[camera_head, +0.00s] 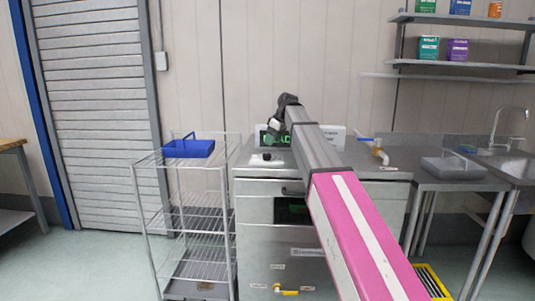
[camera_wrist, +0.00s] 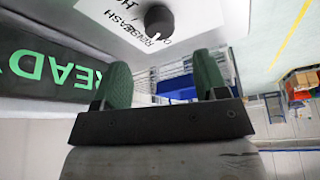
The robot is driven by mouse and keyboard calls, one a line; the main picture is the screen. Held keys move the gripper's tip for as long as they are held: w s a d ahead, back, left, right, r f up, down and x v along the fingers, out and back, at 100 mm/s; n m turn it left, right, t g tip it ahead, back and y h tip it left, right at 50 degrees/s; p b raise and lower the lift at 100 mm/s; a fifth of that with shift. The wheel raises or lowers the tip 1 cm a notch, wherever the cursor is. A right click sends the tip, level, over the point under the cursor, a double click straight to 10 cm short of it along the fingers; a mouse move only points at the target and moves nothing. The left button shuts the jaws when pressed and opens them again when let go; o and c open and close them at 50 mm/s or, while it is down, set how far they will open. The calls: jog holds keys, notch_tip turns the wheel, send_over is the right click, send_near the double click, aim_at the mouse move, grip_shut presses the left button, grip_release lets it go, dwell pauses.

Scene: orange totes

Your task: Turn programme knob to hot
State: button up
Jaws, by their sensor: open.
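The programme knob (camera_wrist: 159,20) is round and black and sits on a white label plate (camera_wrist: 186,14) at the top of the wrist view. Printed words around it, including what reads like RINSE and WASH, are partly cut off and overlapping. A pale mark shows on the knob's lower edge in the picture. My gripper (camera_wrist: 162,75) is open and empty, its green fingers pointing towards the knob with a gap between. In the head view my gripper (camera_head: 274,128) is over the steel machine (camera_head: 260,213), in front of its display.
A black display (camera_wrist: 45,72) with green READY lettering stands beside the plate. A wire trolley (camera_head: 190,210) with a blue tray (camera_head: 188,148) is left of the machine. A yellow-handled tap (camera_head: 287,291) is low on its front. A steel sink counter (camera_head: 455,180) stands right.

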aim_at(267, 154)
jog(key=x, duration=0.7)
jog(key=shift+a+f, duration=0.1)
jog(key=shift+f, duration=0.1)
jog(key=c, duration=0.9)
